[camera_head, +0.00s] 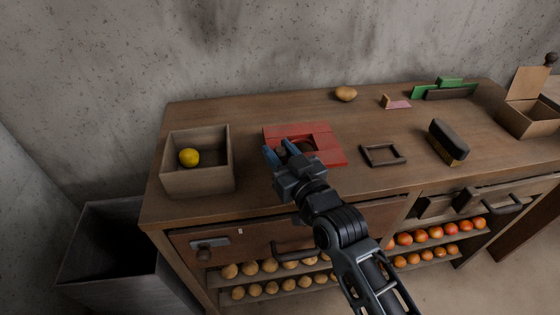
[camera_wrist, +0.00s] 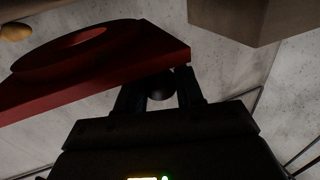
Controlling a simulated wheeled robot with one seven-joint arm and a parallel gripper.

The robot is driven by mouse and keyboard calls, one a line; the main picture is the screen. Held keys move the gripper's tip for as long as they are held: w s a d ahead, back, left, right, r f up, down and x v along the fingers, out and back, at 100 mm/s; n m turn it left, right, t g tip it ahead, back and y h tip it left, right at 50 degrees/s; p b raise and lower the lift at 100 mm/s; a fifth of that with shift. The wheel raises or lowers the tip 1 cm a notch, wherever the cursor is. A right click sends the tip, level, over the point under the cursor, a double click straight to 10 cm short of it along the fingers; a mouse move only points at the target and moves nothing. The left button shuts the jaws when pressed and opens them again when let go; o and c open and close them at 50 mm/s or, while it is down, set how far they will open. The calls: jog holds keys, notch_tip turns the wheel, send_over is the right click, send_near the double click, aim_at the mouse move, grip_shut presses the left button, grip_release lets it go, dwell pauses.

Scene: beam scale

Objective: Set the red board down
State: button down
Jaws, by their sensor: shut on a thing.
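The red board (camera_head: 318,138) is a flat red slab with a round hole, over the left middle of the wooden counter. My gripper (camera_head: 284,152) is shut at the board's near left edge, with the arm reaching in from the lower right. In the wrist view the board (camera_wrist: 110,62) lies just beyond my fingers (camera_wrist: 160,92), and a dark round knob shows between them. The fingers hide part of the board's near side. Whether its underside touches the counter cannot be told.
An open wooden box (camera_head: 200,182) with a yellow ball (camera_head: 189,157) stands left of the board. A small dark frame (camera_head: 382,155) and a brush (camera_head: 449,141) lie to the right. A potato (camera_head: 346,93) is behind. The counter (camera_head: 240,204) is bare in front.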

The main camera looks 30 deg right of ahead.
jog(key=shift+f, duration=2)
jog(key=shift+b, duration=0.35)
jog(key=c, duration=0.7)
grip_release()
jog(key=shift+f, duration=0.1)
jog(key=shift+r, duration=0.2)
jog(key=s+b, duration=0.2)
jog(key=s, duration=1)
jog(key=shift+f, duration=0.1)
